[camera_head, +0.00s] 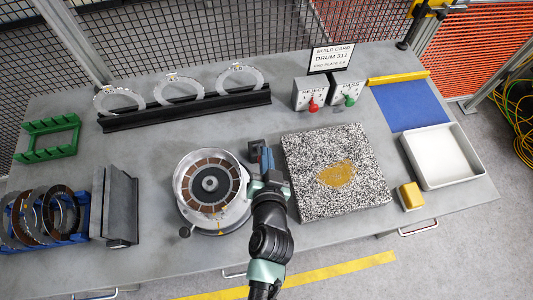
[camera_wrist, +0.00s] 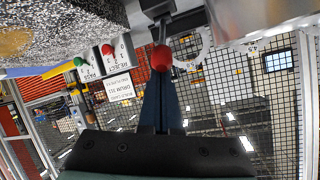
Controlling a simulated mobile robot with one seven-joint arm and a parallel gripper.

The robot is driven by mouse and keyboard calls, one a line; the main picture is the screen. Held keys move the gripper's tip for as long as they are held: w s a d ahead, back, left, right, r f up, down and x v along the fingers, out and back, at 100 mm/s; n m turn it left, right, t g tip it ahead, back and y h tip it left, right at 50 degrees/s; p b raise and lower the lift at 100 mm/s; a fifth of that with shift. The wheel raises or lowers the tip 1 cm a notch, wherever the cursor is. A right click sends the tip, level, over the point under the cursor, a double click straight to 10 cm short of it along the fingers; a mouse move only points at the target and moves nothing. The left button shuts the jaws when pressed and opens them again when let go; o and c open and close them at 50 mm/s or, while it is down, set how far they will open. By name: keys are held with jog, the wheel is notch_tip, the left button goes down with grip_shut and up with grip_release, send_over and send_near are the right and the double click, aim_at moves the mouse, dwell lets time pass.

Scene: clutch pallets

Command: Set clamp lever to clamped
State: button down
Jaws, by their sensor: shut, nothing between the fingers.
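A lever with a red ball knob (camera_wrist: 161,58) hangs into the wrist view from a dark mount (camera_wrist: 155,8). In the head view a dark block (camera_head: 254,147) stands just right of the round metal drum (camera_head: 184,180); the red knob is hidden there. The drum holds a ring of brown-faced plates (camera_head: 208,163). My gripper (camera_head: 265,158) is between the drum and the speckled slab. In the wrist view my gripper's blue fingers (camera_wrist: 162,82) are together, with tips right at the red knob. I cannot tell whether they touch it.
The speckled slab (camera_head: 310,160) with a yellow patch lies close to the right. A crank with a dark knob (camera_head: 185,232) juts from the drum's lower left. Reject and pass boxes (camera_head: 309,93) stand behind. A black rack (camera_head: 185,109) with rings is at the back left.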

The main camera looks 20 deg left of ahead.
jog(key=s+f+b, duration=0.1)
jog(key=d+f+b, duration=0.1)
jog(key=shift+s+b, duration=0.35)
jog(key=shift+b, duration=0.05)
notch_tip(320, 180, up, 4)
jog(key=w+p, duration=0.3)
jog(key=s+d+r+b, duration=0.1)
jog(key=s+d+b, duration=0.3)
jog(key=s, duration=0.5)
jog(key=shift+d+r, duration=0.25)
jog(key=shift+d, duration=0.1)
